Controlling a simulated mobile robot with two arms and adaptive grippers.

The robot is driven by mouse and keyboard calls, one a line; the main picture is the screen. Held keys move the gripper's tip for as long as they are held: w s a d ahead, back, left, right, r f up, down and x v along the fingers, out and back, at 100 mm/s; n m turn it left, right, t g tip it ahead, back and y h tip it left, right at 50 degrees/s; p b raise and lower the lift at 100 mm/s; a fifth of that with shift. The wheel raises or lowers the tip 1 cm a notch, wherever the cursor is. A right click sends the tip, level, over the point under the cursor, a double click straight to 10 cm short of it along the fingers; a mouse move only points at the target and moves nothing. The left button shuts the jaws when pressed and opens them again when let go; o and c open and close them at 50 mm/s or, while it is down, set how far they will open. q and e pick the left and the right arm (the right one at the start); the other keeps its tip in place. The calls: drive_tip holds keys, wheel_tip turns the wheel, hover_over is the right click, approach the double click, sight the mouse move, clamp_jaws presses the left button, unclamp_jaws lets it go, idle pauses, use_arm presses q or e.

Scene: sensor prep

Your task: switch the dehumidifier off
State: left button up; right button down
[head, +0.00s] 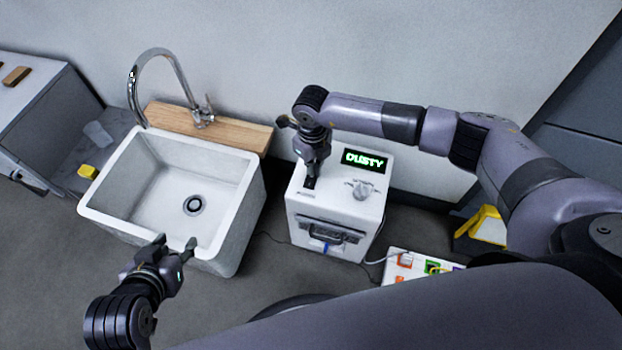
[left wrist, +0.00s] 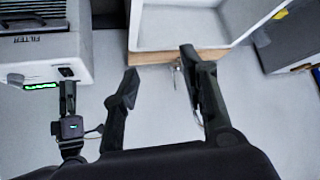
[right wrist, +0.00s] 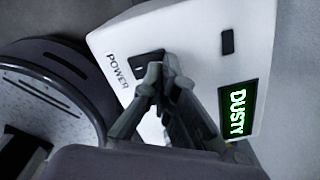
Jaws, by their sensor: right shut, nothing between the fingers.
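The dehumidifier is a white box (head: 340,215) standing to the right of the sink, with a lit green "DUSTY" display (head: 363,161) on top. Its dark power switch (right wrist: 150,57), beside the word "POWER", shows in the right wrist view. My right gripper (head: 310,184) points down at the top of the box, fingers shut and empty. In the right wrist view its fingertips (right wrist: 163,65) are at the switch and partly cover it; I cannot tell whether they touch. My left gripper (head: 178,243) is open and empty by the sink's front rim.
A white sink (head: 150,180) with a chrome tap (head: 165,62) stands to the left. A pale knob (head: 362,190) sits on the box top. A yellow block (head: 87,171) is left of the sink.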

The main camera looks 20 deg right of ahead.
use_arm(q)
drive_tip(key=shift+w+d+r+t+h+b, duration=0.2)
drive_tip(key=shift+w+d+r+t, duration=0.1)
drive_tip(key=shift+w+r+t, duration=0.3)
drive_tip(key=shift+w+d+r+t+h+b, duration=0.15)
drive_tip(key=shift+w+d+r+t, duration=0.1)
drive_tip(key=shift+w+r+t, duration=0.35)
use_arm(e)
drive_tip(key=shift+f, duration=0.5)
idle(0.5)
